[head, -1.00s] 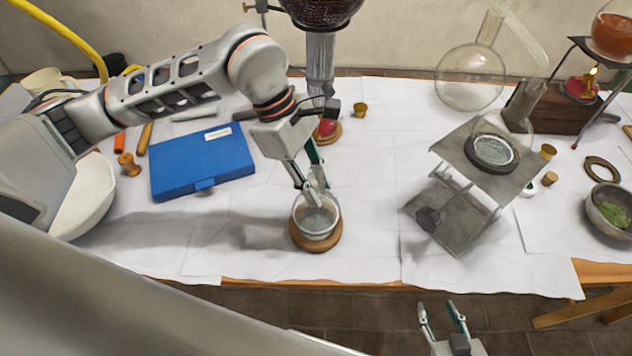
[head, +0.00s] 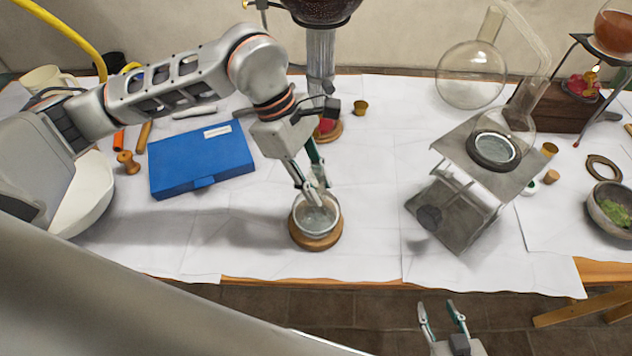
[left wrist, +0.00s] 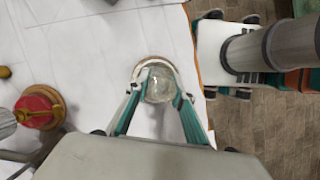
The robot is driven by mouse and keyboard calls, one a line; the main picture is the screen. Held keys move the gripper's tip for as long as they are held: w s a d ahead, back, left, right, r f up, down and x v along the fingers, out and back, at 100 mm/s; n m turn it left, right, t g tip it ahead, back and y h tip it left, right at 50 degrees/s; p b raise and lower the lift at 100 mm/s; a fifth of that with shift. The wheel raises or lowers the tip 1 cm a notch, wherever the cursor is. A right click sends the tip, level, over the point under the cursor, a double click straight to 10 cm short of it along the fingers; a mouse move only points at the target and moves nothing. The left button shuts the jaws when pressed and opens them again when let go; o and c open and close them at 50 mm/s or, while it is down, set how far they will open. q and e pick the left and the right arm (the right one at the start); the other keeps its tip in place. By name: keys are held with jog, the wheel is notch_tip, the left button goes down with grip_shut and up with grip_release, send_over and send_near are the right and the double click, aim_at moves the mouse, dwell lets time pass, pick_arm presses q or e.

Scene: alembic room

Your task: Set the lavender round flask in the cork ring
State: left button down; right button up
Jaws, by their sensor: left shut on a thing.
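The round flask (head: 316,218) is glass and looks pale grey rather than clearly lavender. It stands about upright on the brown cork ring (head: 318,244) near the table's front edge. In the left wrist view the flask (left wrist: 160,86) lies between the fingertips, and the ring (left wrist: 150,58) shows behind it. My left gripper (head: 313,192) reaches down from above and is shut on the flask's upper part. The fingers hide part of the flask, and the contact between flask and ring is not clear. My right gripper (head: 437,304) is apart, low in front of the table, open and empty.
A blue case (head: 200,160) lies left of the flask. Behind are a small red object (head: 326,126) and a brass cup (head: 361,108). White paper around the ring is clear.

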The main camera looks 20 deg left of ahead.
aim_at(318, 169)
pick_arm(q)
jog(key=shift+f+b, duration=0.5)
jog(key=shift+b, duration=0.1)
dwell(2.1)
jog(key=c, duration=1.6)
grip_release()
jog(key=shift+c, duration=0.2)
jog(key=shift+r, duration=0.1)
jog(key=shift+r+p, duration=1.7)
jog(key=shift+r, duration=1.7)
